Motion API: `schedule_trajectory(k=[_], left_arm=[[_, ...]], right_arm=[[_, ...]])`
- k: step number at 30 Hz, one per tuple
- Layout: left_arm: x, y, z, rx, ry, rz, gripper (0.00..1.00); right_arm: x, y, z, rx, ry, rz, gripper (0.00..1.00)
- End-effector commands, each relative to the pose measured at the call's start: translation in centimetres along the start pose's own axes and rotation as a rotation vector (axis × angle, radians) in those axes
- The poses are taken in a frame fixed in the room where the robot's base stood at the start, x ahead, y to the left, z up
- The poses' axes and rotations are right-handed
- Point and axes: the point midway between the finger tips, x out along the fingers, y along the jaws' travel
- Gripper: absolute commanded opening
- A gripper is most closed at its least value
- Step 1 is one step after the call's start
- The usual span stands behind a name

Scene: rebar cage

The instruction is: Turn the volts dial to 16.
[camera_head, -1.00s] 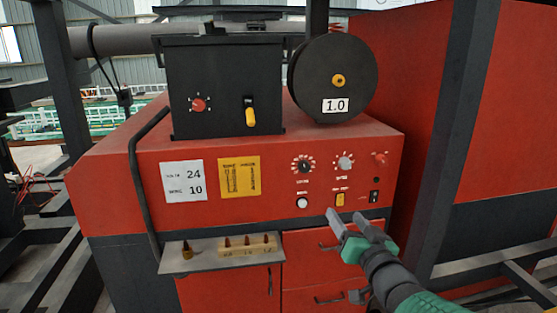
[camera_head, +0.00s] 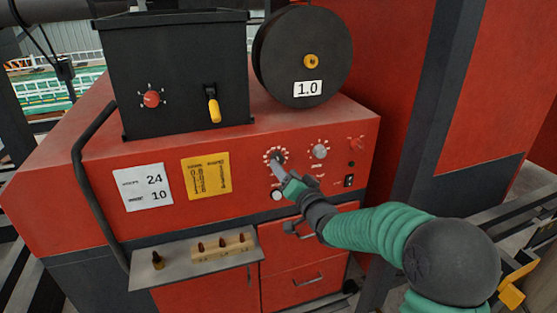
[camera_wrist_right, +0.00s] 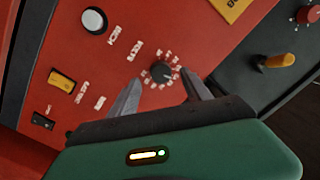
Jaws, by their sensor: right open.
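The black dial (camera_head: 275,155), ringed by white marks, is on the red front panel. In the right wrist view the dial (camera_wrist_right: 160,72) shows between my fingertips, a little beyond them; its label and setting are too small to read surely. My right gripper (camera_head: 281,167) is open in front of this dial and partly covers it in the head view. In the right wrist view the two grey fingers of the gripper (camera_wrist_right: 163,84) stand apart on either side of the dial. Whether they touch it is unclear. My left gripper is not in view.
A grey dial (camera_head: 319,151) and a red knob (camera_head: 356,143) sit to the right. A white card (camera_head: 143,187) reads 24 and 10. A yellow chart (camera_head: 206,177) hangs beside it. A small shelf (camera_head: 180,272) juts out below. A black spool (camera_head: 303,57) stands on top.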

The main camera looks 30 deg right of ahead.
Motion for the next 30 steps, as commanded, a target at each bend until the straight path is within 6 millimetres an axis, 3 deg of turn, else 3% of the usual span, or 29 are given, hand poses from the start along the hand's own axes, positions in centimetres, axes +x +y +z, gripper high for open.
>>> schedule_trajectory(k=[3, 6, 17, 30], left_arm=[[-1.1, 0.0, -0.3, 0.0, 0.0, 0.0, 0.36], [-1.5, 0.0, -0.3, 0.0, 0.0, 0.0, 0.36], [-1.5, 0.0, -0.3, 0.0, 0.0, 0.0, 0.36], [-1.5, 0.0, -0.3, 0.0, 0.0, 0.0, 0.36]], right_arm=[[2.4, -0.2, -0.2, 0.002, 0.0, -0.001, 0.57], [3.6, -0.2, -0.3, 0.001, 0.001, -0.001, 0.57], [4.6, -0.1, 0.0, -0.003, 0.0, 0.0, 0.55], [4.5, 0.0, -0.2, -0.002, 0.003, 0.0, 0.0]])
